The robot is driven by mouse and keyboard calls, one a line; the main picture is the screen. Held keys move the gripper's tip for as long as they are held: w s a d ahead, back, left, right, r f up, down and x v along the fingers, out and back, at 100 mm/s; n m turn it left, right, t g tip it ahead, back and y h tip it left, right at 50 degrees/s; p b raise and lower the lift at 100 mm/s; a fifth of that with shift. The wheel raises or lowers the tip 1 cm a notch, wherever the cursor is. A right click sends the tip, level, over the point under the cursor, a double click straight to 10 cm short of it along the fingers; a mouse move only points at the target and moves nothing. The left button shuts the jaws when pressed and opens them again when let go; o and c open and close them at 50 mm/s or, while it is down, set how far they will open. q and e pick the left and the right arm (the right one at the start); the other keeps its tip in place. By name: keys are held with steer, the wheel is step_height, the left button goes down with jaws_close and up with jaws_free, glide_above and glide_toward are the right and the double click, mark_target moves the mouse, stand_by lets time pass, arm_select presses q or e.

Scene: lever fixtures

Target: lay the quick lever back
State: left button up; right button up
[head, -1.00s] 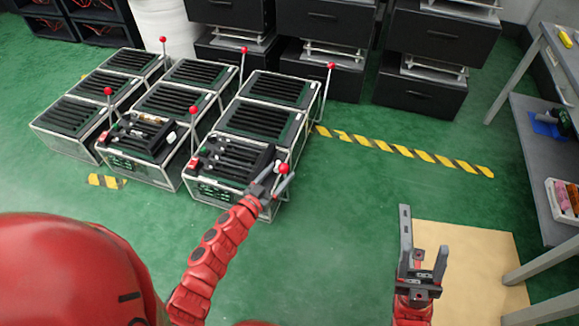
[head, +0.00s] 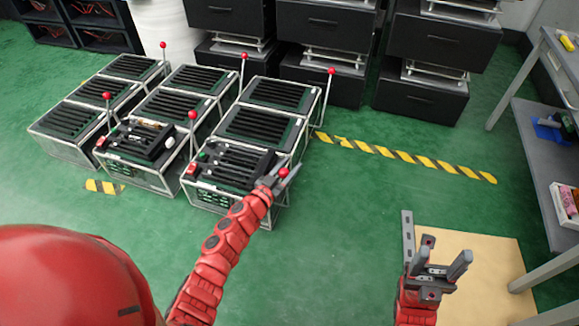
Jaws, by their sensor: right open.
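Rows of black slatted boxes in metal frames (head: 256,124) stand on the floor, with red-knobbed levers at their sides. A red knob (head: 283,171) is low at the right side of the front right box, right by my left gripper (head: 285,177). The gripper's fingers are at this knob, but I cannot tell whether they touch or close on it. That lever's rod is mostly hidden. Other levers stand upright, such as those with red knobs (head: 193,115) and (head: 331,71). No label shows which is the quick lever. My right gripper (head: 436,262) is open and empty at lower right.
Black drawer units (head: 432,85) stand at the back. A grey workbench (head: 545,150) is along the right, and a tan board (head: 485,262) lies below my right gripper. Yellow-black tape (head: 405,157) crosses the green floor. The middle floor is clear.

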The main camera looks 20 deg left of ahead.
arm_select(q)
jaws_close()
stand_by(1.0)
